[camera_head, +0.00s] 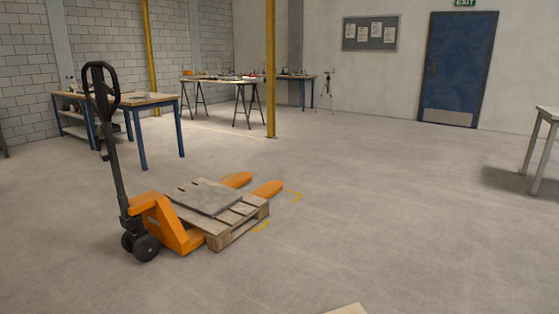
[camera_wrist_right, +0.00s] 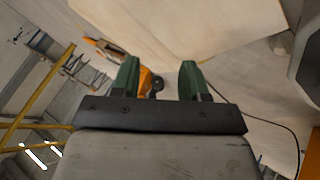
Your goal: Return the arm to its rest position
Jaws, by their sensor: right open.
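My right gripper (camera_wrist_right: 157,82) shows in the right wrist view. Its two green fingers are spread well apart and nothing is held between them. A pale wooden board or table surface (camera_wrist_right: 165,25) fills the upper part of that view beyond the fingers. Neither gripper shows in the head view, and my left gripper is in no view.
An orange pallet jack (camera_head: 165,222) with a black handle stands on the floor at left, a wooden pallet (camera_head: 238,230) on its forks. A grey slab (camera_head: 208,198) lies on the pallet. Workbenches (camera_head: 150,99) stand behind. A pale corner (camera_head: 348,309) shows at the bottom edge. Middle floor is clear.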

